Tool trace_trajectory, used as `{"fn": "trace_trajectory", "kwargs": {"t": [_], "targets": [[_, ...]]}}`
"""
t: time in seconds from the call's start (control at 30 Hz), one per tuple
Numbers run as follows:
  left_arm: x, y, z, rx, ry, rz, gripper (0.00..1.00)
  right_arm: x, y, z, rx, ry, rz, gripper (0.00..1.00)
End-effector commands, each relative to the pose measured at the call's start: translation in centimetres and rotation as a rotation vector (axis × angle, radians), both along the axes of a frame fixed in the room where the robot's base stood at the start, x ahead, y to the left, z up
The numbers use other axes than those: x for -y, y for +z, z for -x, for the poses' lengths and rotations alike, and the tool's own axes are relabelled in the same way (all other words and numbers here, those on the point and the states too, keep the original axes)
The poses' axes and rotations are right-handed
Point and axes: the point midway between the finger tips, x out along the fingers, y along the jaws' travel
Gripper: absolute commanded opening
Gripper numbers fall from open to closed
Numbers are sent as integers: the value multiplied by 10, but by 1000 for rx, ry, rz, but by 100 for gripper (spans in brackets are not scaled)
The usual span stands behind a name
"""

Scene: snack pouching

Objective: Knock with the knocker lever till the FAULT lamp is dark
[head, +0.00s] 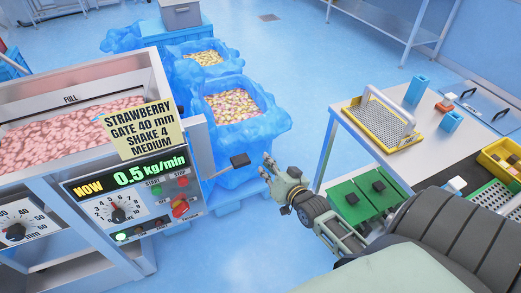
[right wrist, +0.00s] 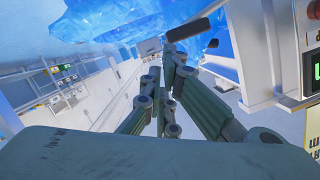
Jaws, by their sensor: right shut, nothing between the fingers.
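The knocker lever (head: 240,160) sticks out from the right side of the machine and ends in a dark pad. My right gripper (head: 268,168) is shut and empty, just right of the pad, with a small gap that I cannot judge exactly. In the right wrist view the dark lever end (right wrist: 188,29) lies just beyond the shut fingertips (right wrist: 172,62). The control panel (head: 150,215) has a row of small lamps at its lower edge. The leftmost lamp (head: 121,237) glows pale green. The lamp labels are too small to read, so I cannot tell which is FAULT. My left gripper is out of view.
The display (head: 130,176) reads NOW 0.5 kg/min. A yellow sign (head: 140,128) reads STRAWBERRY, GATE 40 mm, SHAKE 4, MEDIUM. The hopper (head: 65,75) holds pink pieces. Blue-lined bins (head: 262,138) stand behind the lever. A table (head: 345,112) with trays stands at right.

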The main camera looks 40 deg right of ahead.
Motion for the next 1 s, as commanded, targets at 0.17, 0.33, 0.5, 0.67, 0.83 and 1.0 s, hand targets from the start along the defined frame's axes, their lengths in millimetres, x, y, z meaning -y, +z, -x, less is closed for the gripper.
{"fn": "trace_trajectory", "kwargs": {"t": [0.17, 0.33, 0.5, 0.67, 0.83, 1.0], "targets": [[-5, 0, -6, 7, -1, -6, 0, -2, 5, 20, 2, -1, 1, 0], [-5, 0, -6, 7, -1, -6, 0, -3, 7, 25, 2, -1, 2, 0], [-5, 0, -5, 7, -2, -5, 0, -3, 7, 25, 2, -1, 2, 0], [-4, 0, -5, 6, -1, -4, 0, -2, 7, 25, 2, -1, 2, 0], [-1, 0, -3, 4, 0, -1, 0, -2, 7, 25, 2, -1, 2, 0], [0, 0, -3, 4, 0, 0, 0, -2, 7, 25, 2, -1, 2, 0]]}}
